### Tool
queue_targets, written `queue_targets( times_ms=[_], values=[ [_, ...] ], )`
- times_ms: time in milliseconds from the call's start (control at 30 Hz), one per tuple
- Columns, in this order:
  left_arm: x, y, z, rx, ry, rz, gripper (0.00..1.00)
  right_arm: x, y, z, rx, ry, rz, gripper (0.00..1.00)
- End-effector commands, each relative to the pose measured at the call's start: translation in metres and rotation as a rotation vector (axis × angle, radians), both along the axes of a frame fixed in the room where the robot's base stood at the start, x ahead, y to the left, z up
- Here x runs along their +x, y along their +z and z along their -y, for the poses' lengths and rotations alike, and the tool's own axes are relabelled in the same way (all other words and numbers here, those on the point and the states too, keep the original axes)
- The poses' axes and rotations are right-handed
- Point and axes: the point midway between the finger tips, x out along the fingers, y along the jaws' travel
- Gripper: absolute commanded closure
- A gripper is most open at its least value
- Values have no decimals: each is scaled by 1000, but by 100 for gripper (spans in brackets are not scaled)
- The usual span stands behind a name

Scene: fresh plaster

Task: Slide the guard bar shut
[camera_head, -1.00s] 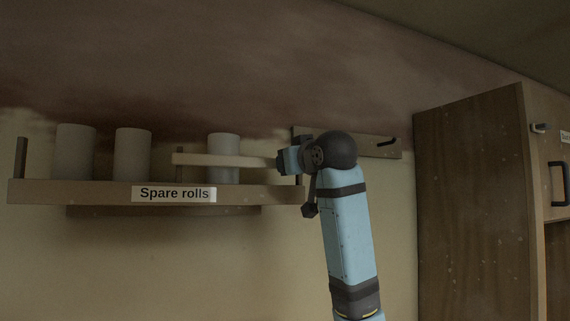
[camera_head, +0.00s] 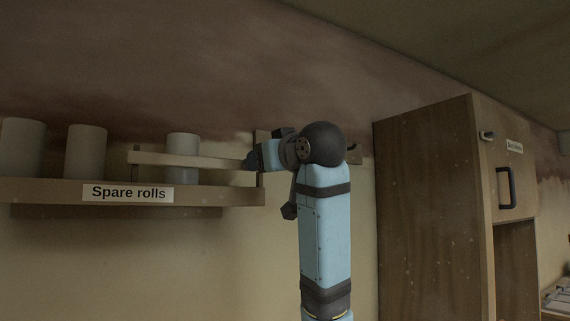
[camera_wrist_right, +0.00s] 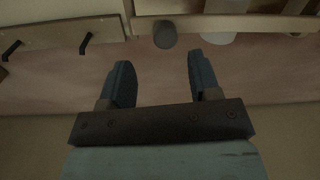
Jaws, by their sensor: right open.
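The guard bar (camera_head: 190,160) is a pale horizontal bar in front of the right part of the "Spare rolls" shelf (camera_head: 215,194). It crosses the rightmost roll (camera_head: 183,145), and its right end meets or is hidden by my right gripper (camera_head: 253,158). The left part of the shelf front has no bar across it. In the right wrist view the gripper (camera_wrist_right: 160,80) is open with nothing between its fingers. There the bar (camera_wrist_right: 240,23) runs beyond the fingertips, apart from them, with a dark rounded piece (camera_wrist_right: 165,36) near its end. My left gripper is not in view.
Two more pale rolls, a middle one (camera_head: 86,152) and a left one (camera_head: 20,147), stand on the shelf. A wall board with dark hooks (camera_wrist_right: 62,33) is right of the shelf, partly behind my arm. A tall wooden cabinet (camera_head: 430,200) stands at the right.

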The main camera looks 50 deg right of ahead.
Motion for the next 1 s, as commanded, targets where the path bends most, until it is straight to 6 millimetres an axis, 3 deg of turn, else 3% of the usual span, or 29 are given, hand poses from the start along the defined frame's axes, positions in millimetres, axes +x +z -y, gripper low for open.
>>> queue_targets(
  times_ms=[100, 333, 1000],
  values=[
    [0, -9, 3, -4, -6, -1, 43, -27, -2, -6, -1, -1, 4, 43],
    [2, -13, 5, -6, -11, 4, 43, -61, -1, -14, -1, -1, 3, 43],
    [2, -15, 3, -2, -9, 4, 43, -69, 0, -16, 0, -1, 0, 43]
  ],
)
